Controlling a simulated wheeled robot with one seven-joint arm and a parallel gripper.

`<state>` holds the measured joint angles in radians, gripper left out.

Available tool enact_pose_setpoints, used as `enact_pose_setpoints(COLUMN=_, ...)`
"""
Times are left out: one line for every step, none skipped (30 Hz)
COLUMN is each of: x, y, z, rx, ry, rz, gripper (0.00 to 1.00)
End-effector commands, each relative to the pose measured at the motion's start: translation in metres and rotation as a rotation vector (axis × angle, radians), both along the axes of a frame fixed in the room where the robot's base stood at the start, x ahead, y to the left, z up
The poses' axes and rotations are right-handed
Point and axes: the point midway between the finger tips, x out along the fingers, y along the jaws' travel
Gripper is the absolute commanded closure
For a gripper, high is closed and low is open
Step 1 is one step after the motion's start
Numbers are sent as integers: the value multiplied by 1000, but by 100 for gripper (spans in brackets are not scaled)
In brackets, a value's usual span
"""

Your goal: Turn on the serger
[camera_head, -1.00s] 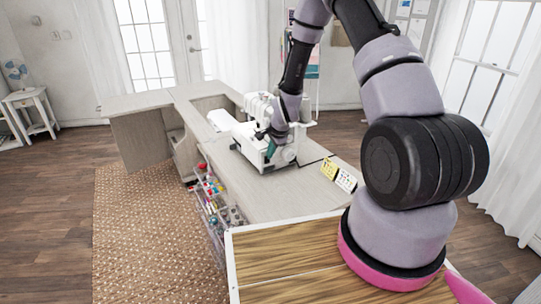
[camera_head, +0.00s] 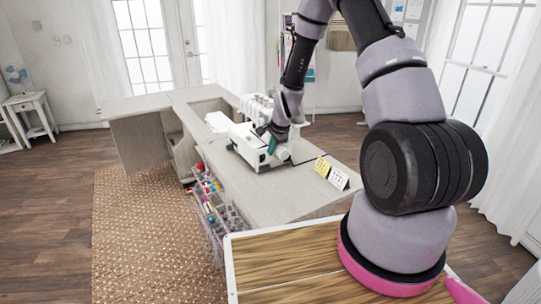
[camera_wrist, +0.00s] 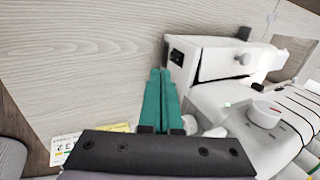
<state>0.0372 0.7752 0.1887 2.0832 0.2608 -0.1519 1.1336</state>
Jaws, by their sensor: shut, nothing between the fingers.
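The serger (camera_head: 247,146) is a white machine standing on the grey cabinet top, partly hidden behind my arm. In the wrist view its white body (camera_wrist: 225,62) fills the upper right, with a small dark panel (camera_wrist: 177,56) on its near end and a round dial (camera_wrist: 264,112). I cannot tell whether the dark panel is a switch. My gripper (camera_wrist: 160,72) has teal fingers pressed together, with nothing between them. The tips are just left of and close to the dark panel; contact cannot be told. In the head view my gripper (camera_head: 272,147) is at the serger's near end.
The cabinet top (camera_head: 270,200) is bare toward the front. Yellow and white cards (camera_head: 323,167) stand at its right edge. A clear rack of sewing supplies (camera_head: 215,205) is along its left side. A wood-grained surface (camera_head: 275,265) lies in front.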

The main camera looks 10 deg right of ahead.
Motion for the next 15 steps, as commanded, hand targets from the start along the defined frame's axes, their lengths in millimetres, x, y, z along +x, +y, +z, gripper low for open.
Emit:
enact_pose_setpoints(x=-1, y=0, z=8, rx=0, ry=-2, rz=0, gripper=100)
enact_pose_setpoints(x=-1, y=-1, z=11, rx=-1, ry=-2, rz=0, gripper=100)
enact_pose_setpoints(x=-2, y=-1, z=17, rx=0, ry=-3, rz=0, gripper=100)
enact_pose_setpoints(x=-3, y=-1, z=21, rx=0, ry=-3, rz=0, gripper=100)
enact_pose_setpoints(x=-4, y=-1, z=25, rx=0, ry=-2, rz=0, gripper=100)
enact_pose_setpoints(x=-4, y=-2, z=32, rx=0, ry=-4, rz=0, gripper=100)
enact_pose_setpoints(x=-5, y=-2, z=36, rx=0, ry=-4, rz=0, gripper=100)
enact_pose_setpoints(x=-6, y=-2, z=41, rx=0, ry=-3, rz=0, gripper=100)
enact_pose_setpoints(x=-8, y=-3, z=47, rx=-1, ry=-3, rz=1, gripper=100)
enact_pose_setpoints(x=-9, y=-3, z=52, rx=-1, ry=-3, rz=1, gripper=100)
enact_pose_setpoints(x=-9, y=-3, z=56, rx=-1, ry=-3, rz=1, gripper=100)
enact_pose_setpoints(x=-10, y=-3, z=61, rx=-1, ry=-2, rz=0, gripper=100)
enact_pose_setpoints(x=-11, y=-4, z=64, rx=-1, ry=-2, rz=0, gripper=100)
enact_pose_setpoints(x=-11, y=-4, z=66, rx=-1, ry=-2, rz=0, gripper=100)
enact_pose_setpoints(x=-12, y=-4, z=69, rx=-1, ry=-2, rz=0, gripper=100)
